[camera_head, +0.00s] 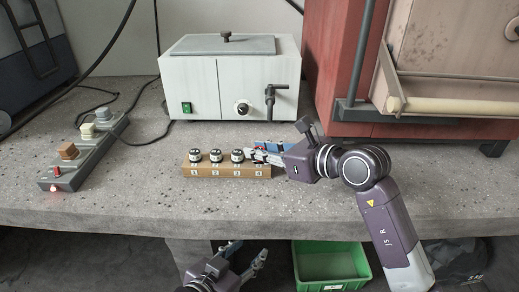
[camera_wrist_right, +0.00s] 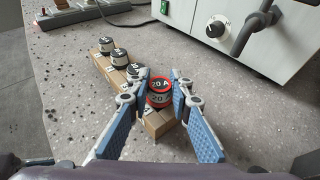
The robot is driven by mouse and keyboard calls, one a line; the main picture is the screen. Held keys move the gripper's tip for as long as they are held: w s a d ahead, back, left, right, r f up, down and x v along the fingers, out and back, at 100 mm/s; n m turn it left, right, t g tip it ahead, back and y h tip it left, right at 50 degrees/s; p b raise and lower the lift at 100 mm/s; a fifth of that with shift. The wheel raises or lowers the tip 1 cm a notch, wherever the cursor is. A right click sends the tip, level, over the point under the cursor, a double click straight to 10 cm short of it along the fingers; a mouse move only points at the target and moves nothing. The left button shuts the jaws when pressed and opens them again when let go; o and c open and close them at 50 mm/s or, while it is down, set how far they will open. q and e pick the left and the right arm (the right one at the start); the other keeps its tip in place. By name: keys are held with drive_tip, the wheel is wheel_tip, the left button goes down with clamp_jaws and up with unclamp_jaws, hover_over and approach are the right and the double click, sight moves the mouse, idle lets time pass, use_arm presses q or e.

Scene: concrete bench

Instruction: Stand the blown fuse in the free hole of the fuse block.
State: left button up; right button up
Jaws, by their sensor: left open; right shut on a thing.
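The tan fuse block (camera_head: 215,172) lies on the bench, its holes numbered 1 to 4. Black-and-white fuses stand upright at hole 1 (camera_head: 195,155), hole 2 (camera_head: 216,155) and hole 3 (camera_head: 237,155). My right gripper (camera_head: 256,153) is over the hole 4 end and hides that hole. In the right wrist view its fingers are shut on a red-ringed fuse (camera_wrist_right: 160,91) marked 20 A, roughly upright at the block's near end (camera_wrist_right: 157,125). I cannot tell whether its foot is in the hole. My left gripper (camera_head: 246,252) is open and empty, low in front of the bench.
A white box (camera_head: 195,80) with a knob and tap stands behind the block. A grey power strip (camera_head: 85,155) with plugs lies at the left. A red cabinet (camera_head: 335,50) stands back right. A green crate (camera_head: 330,250) is below the bench edge. The bench front is clear.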

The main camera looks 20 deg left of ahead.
use_arm(q)
drive_tip(key=shift+w+d+r+t, duration=0.2)
drive_tip(key=shift+w+d+t, duration=0.05)
drive_tip(key=shift+w+t, duration=0.15)
use_arm(e)
drive_tip(key=shift+f, duration=0.4)
idle(0.8)
drive_tip(key=o, duration=1.1)
